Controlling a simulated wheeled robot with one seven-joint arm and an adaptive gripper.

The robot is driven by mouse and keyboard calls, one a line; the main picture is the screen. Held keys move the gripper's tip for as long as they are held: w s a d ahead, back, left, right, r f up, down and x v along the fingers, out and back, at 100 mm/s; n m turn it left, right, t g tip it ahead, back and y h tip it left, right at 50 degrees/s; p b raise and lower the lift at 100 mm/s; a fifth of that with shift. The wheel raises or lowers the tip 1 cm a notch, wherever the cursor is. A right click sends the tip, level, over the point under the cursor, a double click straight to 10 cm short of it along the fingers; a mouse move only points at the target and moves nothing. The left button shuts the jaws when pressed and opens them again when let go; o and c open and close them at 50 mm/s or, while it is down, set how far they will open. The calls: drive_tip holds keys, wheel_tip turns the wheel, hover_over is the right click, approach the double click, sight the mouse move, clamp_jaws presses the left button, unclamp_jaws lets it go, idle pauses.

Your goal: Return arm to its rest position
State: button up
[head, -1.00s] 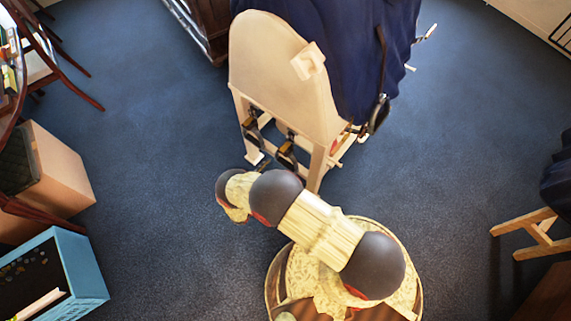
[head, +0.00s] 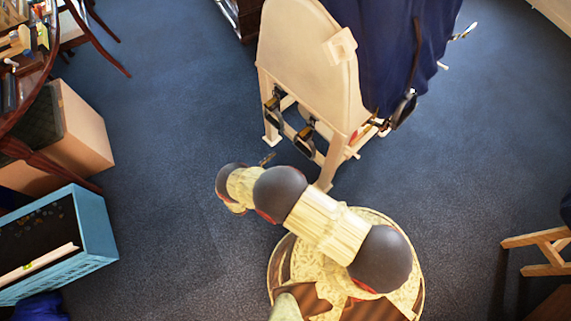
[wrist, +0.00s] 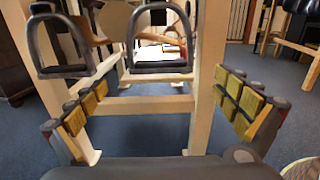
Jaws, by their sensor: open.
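My arm (head: 325,222) is bent out over my round base, reaching to the upper left in the head view, its outer end near the foot of a wooden saddle stand. My gripper (wrist: 162,92) is open and empty in the wrist view, with its padded fingers wide apart. Its fingers are hard to make out in the head view. The stand's pale legs and crossbars (wrist: 150,105) show beyond and between the fingers. Two dark stirrups hang there, one at left (wrist: 62,70) and one near the middle (wrist: 160,67). I cannot tell whether the fingers touch the stand.
The stand's pale end panel (head: 305,60) and a dark blue cloth (head: 385,45) rise just ahead. A blue crate (head: 95,235) and a cardboard box (head: 85,130) stand at left. A wooden trestle (head: 540,245) stands at right. Blue carpet between is clear.

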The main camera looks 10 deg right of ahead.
idle(0.5)
drive_tip(key=s+d+m+g, duration=0.3)
drive_tip(key=s+d+g, duration=0.25)
drive_tip(key=s, duration=0.45)
drive_tip(key=a+r+m+g+y, duration=0.2)
drive_tip(key=r+m+g+y, duration=0.15)
drive_tip(key=r, duration=0.75)
drive_tip(key=a+r+m+g+y, duration=0.25)
drive_tip(key=r+m, duration=0.25)
drive_tip(key=r, duration=0.7)
drive_tip(key=a+r+m+g+y, duration=0.25)
drive_tip(key=r+m, duration=0.25)
drive_tip(key=r, duration=0.6)
drive_tip(key=s+d+r+m+t+y, duration=0.2)
drive_tip(key=s+d+r+t, duration=0.1)
drive_tip(key=r, duration=0.7)
drive_tip(key=s+d+r+m+t+y, duration=0.2)
drive_tip(key=s+d+r+m+t, duration=0.1)
drive_tip(key=r, duration=0.8)
drive_tip(key=s+d+r+m+t+y+p, duration=0.1)
drive_tip(key=d+r, duration=0.4)
drive_tip(key=r, duration=0.6)
drive_tip(key=s+m+t+y, duration=0.1)
drive_tip(key=s+m+t, duration=0.1)
drive_tip(key=shift+d+t, duration=0.3)
drive_tip(key=shift+d, duration=0.05)
